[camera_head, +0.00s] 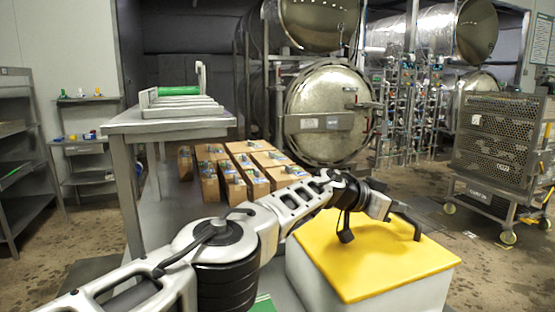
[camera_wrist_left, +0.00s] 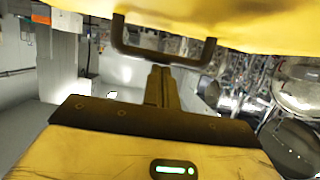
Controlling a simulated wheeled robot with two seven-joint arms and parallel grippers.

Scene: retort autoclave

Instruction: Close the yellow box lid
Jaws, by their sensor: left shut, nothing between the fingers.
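The white box (camera_head: 315,285) stands at the lower right of the head view. Its yellow lid (camera_head: 375,265) lies nearly level across the top, and I cannot tell whether it is fully seated. The lid also shows along the top of the left wrist view (camera_wrist_left: 250,22), with a dark U-shaped handle (camera_wrist_left: 140,52). In the head view, my left arm hides part of the lid and handle. My left gripper (camera_head: 385,208) is over the lid, shut and empty. In the wrist view its fingertips (camera_wrist_left: 160,72) are close to the handle bar; contact is unclear. My right gripper is not in view.
A grey table (camera_head: 165,122) with a rack and green roll stands at left. Several brown cartons (camera_head: 250,178) sit behind my arm. A round retort door (camera_head: 328,115) is behind them. A perforated cart (camera_head: 500,140) stands at right, with open floor between it and the box.

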